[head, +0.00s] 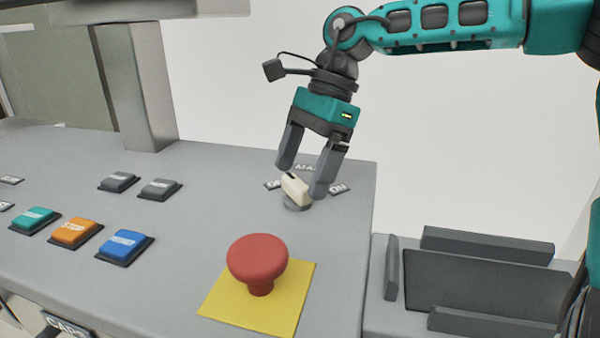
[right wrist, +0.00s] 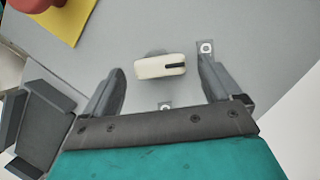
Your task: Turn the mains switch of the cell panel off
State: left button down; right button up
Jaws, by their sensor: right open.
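The mains switch is a cream knob (head: 296,190) on a grey round base on the sloping panel top (head: 210,240). A dark line marks one end of the knob. It points up-left in the head view, closer to the left label (head: 272,184) than to the ON label (head: 341,188). My right gripper (head: 302,182) is open, with a finger on each side of the knob. The right wrist view shows the knob (right wrist: 155,67) between the fingers (right wrist: 162,73), with gaps on both sides. My left gripper is not in view.
A red mushroom button (head: 257,259) on a yellow plate (head: 293,306) stands in front of the switch. Teal, orange, blue and grey push buttons lie to the left. A grey post (head: 138,85) rises behind. A dark tray (head: 480,280) is at the right.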

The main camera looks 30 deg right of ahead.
pick_arm(q)
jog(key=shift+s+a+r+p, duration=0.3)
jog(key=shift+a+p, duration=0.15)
jog(key=shift+p, duration=0.3)
pick_arm(e)
jog(key=v, duration=1.1)
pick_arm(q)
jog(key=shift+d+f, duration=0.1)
pick_arm(e)
jog(key=shift+d, duration=0.1)
